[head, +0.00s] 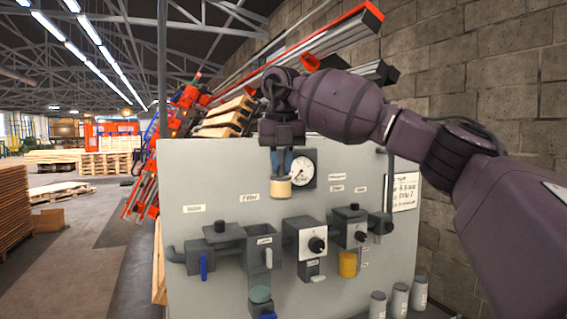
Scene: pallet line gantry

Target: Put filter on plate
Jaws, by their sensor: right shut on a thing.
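The filter (281,188), a short cream cylinder, hangs upright below my right gripper (281,165). My right gripper is shut on it and points down, with a bluish part between the dark gripper body and the cream cylinder. The grey upright plate (190,165) carries a row of fittings and labels. The filter shows in front of the upper part of this plate, just right of the "Filter" label (250,198). I cannot tell whether the filter touches the plate. My left gripper is not in view.
A round gauge (303,168) is right beside the filter. Below are grey blocks with knobs (305,238), a blue lever (204,268) and a yellow cup (348,264). Several grey cylinders (398,298) stand lower right. A brick wall (480,75) is behind; open floor lies left.

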